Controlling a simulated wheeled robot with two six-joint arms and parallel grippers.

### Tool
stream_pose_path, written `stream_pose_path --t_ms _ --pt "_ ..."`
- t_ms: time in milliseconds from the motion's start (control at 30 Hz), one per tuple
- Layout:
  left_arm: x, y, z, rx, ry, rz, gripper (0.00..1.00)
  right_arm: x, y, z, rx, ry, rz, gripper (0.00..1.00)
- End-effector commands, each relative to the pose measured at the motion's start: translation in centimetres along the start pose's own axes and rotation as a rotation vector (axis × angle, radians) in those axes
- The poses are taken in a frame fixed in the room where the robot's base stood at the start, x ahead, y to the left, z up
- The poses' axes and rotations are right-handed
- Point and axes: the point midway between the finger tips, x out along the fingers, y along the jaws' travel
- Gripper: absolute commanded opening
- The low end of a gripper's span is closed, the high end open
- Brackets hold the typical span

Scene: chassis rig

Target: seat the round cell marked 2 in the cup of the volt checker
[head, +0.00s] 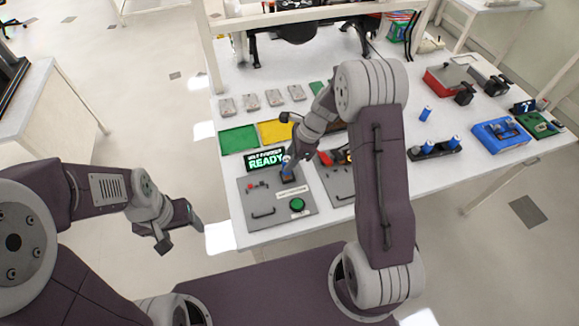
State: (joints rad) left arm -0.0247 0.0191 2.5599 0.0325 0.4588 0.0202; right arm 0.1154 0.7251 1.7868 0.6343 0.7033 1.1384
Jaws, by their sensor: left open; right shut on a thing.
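The volt checker (257,211) is a grey panel at the table's front left, with a green button and a display (265,158) that reads READY. Its small cup (287,178) is at the panel's back right. My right gripper (288,157) is over the cup, shut on a small blue round cell (286,164). The cell is upright at the cup; whether it is inside or just above it I cannot tell, and no number is readable. My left gripper (178,232) is open and empty, off the table to the left of the checker.
A second grey panel (338,179) adjoins the checker, partly behind my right arm. Green (238,139) and yellow (276,132) mats lie behind. At right are a lone blue cell (426,113), a black holder (434,150) with cells, a blue tray (489,139) and a red box (450,80).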

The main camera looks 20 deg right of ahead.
Motion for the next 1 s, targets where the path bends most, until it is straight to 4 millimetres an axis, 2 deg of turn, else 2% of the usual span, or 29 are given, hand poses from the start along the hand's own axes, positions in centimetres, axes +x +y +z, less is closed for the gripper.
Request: stream_pose_path --t_ms 233,633,667,700,733,1000 --pt "0.0 0.0 0.0 0.0 0.0 0.0 0.69 3.4 0.1 -1.5 0.001 0.0 0.003 0.0" --pt "0.3 0.0 0.0 0.0 0.0 0.0 0.69 4.0 0.0 -1.8 -0.001 0.0 0.0 0.0" --pt "0.2 0.0 0.0 0.0 0.0 0.0 0.69 4.0 0.0 -1.7 -0.001 0.0 0.0 0.34" --pt "0.2 0.0 0.0 0.0 0.0 0.0 0.69 3.9 0.0 -1.7 -0.001 0.0 0.0 0.45" --pt "0.2 0.0 0.0 0.0 0.0 0.0 0.69 3.9 0.0 -1.7 -0.001 0.0 0.0 0.5" --pt "0.2 0.0 0.0 0.0 0.0 0.0 0.69 3.9 0.0 -1.7 -0.001 0.0 0.0 0.5"
